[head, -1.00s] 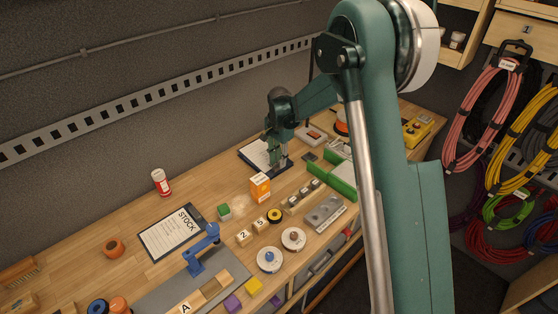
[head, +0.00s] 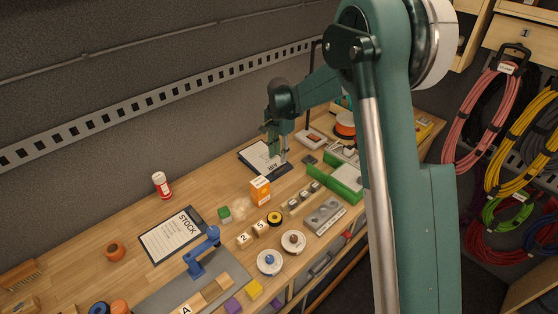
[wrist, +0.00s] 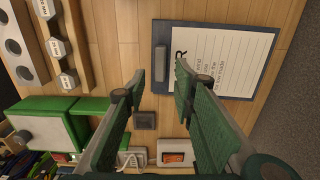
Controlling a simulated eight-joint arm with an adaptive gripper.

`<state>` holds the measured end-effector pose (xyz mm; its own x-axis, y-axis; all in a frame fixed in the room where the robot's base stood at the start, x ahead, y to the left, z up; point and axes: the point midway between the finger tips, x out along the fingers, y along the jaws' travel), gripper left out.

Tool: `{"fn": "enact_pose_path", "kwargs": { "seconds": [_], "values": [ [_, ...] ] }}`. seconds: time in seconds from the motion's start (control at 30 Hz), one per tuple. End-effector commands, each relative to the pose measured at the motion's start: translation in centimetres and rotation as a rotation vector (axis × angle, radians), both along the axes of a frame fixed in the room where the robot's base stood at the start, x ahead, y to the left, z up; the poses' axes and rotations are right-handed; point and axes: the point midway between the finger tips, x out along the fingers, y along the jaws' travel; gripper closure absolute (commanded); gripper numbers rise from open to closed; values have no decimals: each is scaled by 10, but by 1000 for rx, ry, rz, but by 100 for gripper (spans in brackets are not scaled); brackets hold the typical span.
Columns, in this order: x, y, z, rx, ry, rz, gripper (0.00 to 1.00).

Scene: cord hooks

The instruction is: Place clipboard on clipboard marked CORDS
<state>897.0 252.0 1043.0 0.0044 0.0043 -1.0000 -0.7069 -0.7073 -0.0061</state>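A clipboard with white paper (head: 257,153) lies flat at the back of the workbench. It fills the upper right of the wrist view (wrist: 222,60), its dark clip edge at left. My finger hides part of its heading; a large letter like R shows, and I cannot read the whole word. A second clipboard, marked STOCK (head: 172,236), lies farther left on the bench. My gripper (head: 280,159) is over the right edge of the first clipboard. No clipboard marked CORDS is readable.
An orange box (head: 260,190), number blocks (head: 244,239) and tape rolls (head: 293,242) stand in front of the first clipboard. A red-white bottle (head: 161,184) stands at the back wall.

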Motion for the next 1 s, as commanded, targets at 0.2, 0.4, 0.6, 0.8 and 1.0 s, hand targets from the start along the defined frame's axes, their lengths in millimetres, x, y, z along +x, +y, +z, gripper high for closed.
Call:
{"fn": "enact_pose_path", "kwargs": {
  "seconds": [0.2,0.4,0.6,0.8,1.0],
  "values": [
    [0,0,38,0,0,0,73],
    [0,0,65,0,0,0,73],
    [0,0,78,0,0,0,73],
    [-1,0,80,0,0,0,73],
    [0,0,80,0,0,0,73]
  ]
}}
